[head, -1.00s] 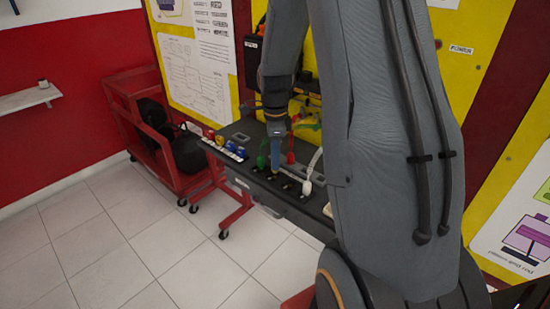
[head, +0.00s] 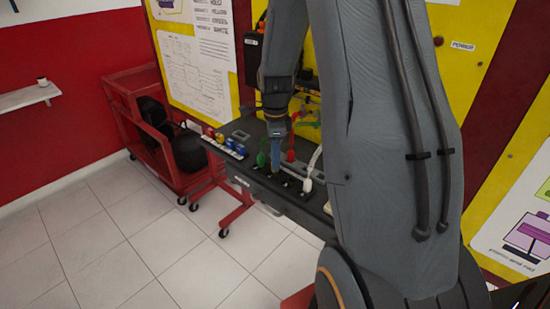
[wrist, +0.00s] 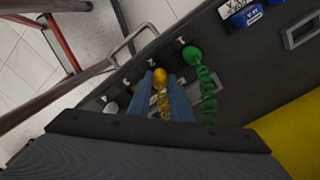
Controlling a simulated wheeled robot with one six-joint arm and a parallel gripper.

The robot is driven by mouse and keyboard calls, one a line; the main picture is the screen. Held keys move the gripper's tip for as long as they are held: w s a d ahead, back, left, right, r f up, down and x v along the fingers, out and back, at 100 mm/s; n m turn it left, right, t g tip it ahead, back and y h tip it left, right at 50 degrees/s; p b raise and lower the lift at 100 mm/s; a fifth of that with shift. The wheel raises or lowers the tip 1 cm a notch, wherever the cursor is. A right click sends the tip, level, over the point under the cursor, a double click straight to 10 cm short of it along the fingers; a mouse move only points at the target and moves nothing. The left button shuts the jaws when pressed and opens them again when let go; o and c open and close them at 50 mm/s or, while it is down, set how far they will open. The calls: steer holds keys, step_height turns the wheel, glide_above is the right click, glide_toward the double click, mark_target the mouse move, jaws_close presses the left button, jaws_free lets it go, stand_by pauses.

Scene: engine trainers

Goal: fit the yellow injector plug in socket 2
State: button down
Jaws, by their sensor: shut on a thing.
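My gripper (wrist: 164,98), with blue fingers, is shut on the yellow injector plug (wrist: 159,76) over the dark panel (wrist: 230,85). In the wrist view the plug's head shows at the fingertips beside the label 2 (wrist: 151,57), and its coiled yellow cable runs back between the fingers. Socket 2 itself is hidden by the plug and fingers, so I cannot tell whether the plug is seated. In the head view my gripper (head: 275,152) points down at the panel; the yellow plug cannot be made out there.
A green plug (wrist: 193,55) with a coiled cable stands by label 1, close beside my gripper. A white plug (head: 307,185) and a red one (head: 291,156) are nearby. Small coloured blocks (head: 228,143) line the panel's left end. A metal handle (wrist: 132,42) sticks out at the front edge.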

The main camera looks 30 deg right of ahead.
steer(key=shift+f, duration=0.35)
steer(key=c, duration=1.8)
jaws_free()
steer(key=shift+c, duration=0.2)
steer(key=shift+r+p, duration=1.8)
steer(key=shift+r, duration=0.95)
steer(key=shift+r, duration=0.15)
steer(key=o, duration=0.5)
steer(key=shift+o, duration=0.2)
